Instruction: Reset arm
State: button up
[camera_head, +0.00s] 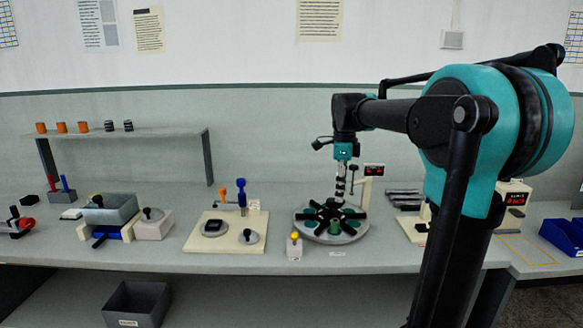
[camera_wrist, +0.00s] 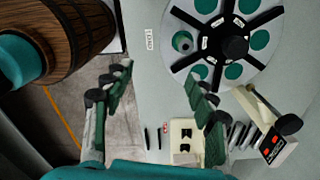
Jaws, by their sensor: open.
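My gripper (camera_wrist: 158,76) shows in the wrist view with its two dark green fingers spread apart. Nothing is between them; grey bench and floor show through the gap. In the head view my arm reaches in from the right, and its teal wrist hangs above a round table (camera_head: 305,231) with black spokes. This round table also shows in the wrist view (camera_wrist: 170,60), at the upper right, with teal discs between its spokes. The finger tips are too small to make out in the head view.
A brown barrel-shaped thing (camera_wrist: 80,35) is close to the wrist camera at upper left. A shelf (camera_head: 165,133) holds small cylinders. Blue bins (camera_head: 562,236) are far right.

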jog(key=s+d+f+n+t, duration=0.2)
jog(key=s+f+n, duration=0.8)
jog(key=f, duration=0.3)
jog(key=s+d+f+n+t, duration=0.2)
jog(key=s+f+n, duration=0.9)
jog(key=s+f, duration=0.1)
jog(key=shift+s+f, duration=0.3)
jog(key=shift+f, duration=0.1)
dwell(0.5)
